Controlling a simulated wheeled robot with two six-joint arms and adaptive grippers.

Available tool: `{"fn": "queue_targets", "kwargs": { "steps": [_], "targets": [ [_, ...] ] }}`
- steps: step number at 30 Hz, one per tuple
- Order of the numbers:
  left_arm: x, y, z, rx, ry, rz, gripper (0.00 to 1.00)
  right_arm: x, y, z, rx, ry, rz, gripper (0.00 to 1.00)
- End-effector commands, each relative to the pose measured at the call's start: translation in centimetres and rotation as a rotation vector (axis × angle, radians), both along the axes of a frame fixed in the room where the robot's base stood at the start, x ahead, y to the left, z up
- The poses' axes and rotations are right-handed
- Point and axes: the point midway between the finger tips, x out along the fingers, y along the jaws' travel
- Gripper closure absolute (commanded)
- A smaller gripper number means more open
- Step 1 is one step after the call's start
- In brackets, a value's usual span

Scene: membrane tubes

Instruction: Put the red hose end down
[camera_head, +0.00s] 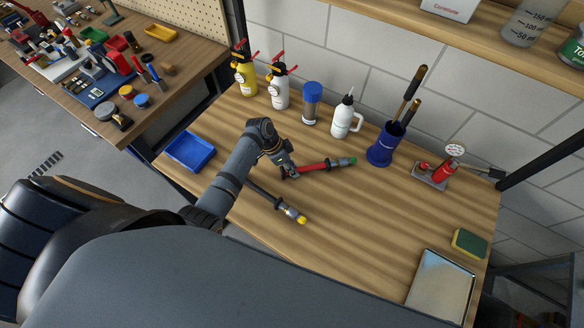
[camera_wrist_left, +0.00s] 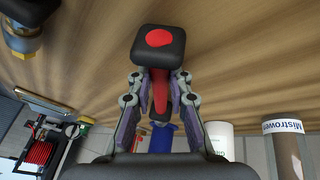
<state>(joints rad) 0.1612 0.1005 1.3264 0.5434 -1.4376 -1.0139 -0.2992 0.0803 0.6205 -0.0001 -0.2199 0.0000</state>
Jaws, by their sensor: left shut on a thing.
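The red hose end (camera_head: 325,165), with a green tip, extends right from my left gripper (camera_head: 288,171) over the middle of the wooden table. The gripper is shut on it. Whether the hose touches the wood I cannot tell. In the left wrist view, the red hose (camera_wrist_left: 160,92) lies between the two fingers of my left gripper (camera_wrist_left: 158,82), and a dark block with a red disc (camera_wrist_left: 158,40) is in front of it. A second dark hose with a yellow tip (camera_head: 300,218) lies nearer on the table. My right gripper is not in view.
A blue tray (camera_head: 189,150) is at left. Yellow (camera_head: 245,78) and white (camera_head: 279,90) spray bottles, a blue-capped container (camera_head: 311,104), a white bottle (camera_head: 343,118), a blue cup (camera_head: 383,147) and a red gauge device (camera_head: 443,170) line the back. The front right middle is clear.

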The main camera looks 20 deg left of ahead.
Motion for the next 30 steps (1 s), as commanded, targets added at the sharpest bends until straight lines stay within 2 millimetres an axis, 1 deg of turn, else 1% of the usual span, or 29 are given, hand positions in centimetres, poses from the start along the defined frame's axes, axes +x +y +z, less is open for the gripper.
{"fn": "queue_targets", "kwargs": {
  "steps": [1,2,6,14,17,20,27,30],
  "targets": [
    [0.0,0.1,0.0,0.001,0.0,0.0,1.0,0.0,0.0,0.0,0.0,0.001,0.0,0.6],
    [-0.1,0.1,-0.1,0.002,0.002,0.0,0.79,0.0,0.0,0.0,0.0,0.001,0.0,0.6],
    [-0.1,0.1,-0.1,0.002,0.002,0.0,0.6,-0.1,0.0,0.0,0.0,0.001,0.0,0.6],
    [-0.1,0.1,0.0,0.001,0.002,0.0,0.59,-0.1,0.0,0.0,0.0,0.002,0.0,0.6],
    [-0.1,0.3,0.4,0.001,0.0,0.001,0.59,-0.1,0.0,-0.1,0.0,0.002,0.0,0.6],
    [-0.1,1.0,1.7,0.003,-0.001,0.002,0.59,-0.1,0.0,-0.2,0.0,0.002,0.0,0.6],
    [-0.5,3.6,6.9,0.006,-0.003,0.001,0.59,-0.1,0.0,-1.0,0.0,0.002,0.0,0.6],
    [-0.7,4.3,8.7,0.004,-0.001,0.0,0.59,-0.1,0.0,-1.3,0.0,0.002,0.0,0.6]
  ]
}}
